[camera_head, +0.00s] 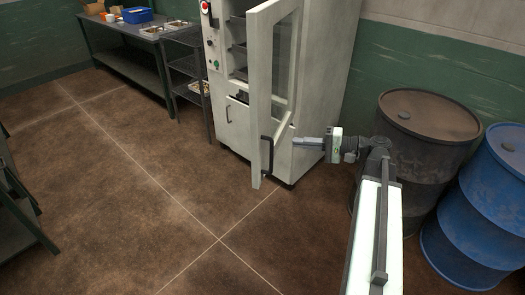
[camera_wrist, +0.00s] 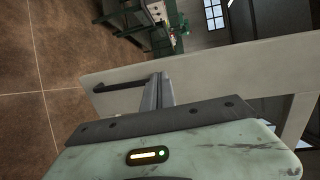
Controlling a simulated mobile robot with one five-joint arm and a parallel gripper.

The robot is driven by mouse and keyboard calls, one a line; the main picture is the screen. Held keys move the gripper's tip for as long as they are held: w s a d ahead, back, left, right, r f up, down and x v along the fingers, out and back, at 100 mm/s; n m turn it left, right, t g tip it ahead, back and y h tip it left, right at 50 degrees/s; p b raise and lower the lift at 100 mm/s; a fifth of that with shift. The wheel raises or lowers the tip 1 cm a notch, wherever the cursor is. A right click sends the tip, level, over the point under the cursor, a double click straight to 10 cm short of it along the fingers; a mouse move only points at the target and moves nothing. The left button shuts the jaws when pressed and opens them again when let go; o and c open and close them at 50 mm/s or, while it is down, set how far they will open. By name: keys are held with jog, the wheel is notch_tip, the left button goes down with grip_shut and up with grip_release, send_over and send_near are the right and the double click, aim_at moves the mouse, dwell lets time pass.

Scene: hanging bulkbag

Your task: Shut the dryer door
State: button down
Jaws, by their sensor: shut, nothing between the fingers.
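The dryer is a tall pale cabinet (camera_head: 331,60) with shelves inside. Its door (camera_head: 257,95) stands open, swung out towards me, with a window and a dark handle (camera_head: 266,156) low near its free edge. In the wrist view the pale door (camera_wrist: 215,68) crosses the picture, with the dark handle (camera_wrist: 117,87) left of my fingers. My gripper (camera_head: 296,142) is shut and empty, just right of the door in the head view. Its fingers (camera_wrist: 158,80) point at the door's face; I cannot tell whether they touch it.
A brown drum (camera_head: 425,150) and a blue drum (camera_head: 495,195) stand at the right, close to my arm. A dark rack (camera_head: 187,70) and a workbench (camera_head: 130,55) with a blue bin (camera_head: 138,15) stand left of the dryer.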

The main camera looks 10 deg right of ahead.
jog(key=d+r+t, duration=0.1)
jog(key=d+r, duration=0.1)
jog(key=d, duration=0.1)
send_near(259, 127)
jog(key=shift+y, duration=0.4)
jog(key=x, duration=0.6)
jog(key=shift+w+a+f, duration=0.25)
jog(key=shift+w+f, duration=0.05)
jog(key=shift+f, duration=0.05)
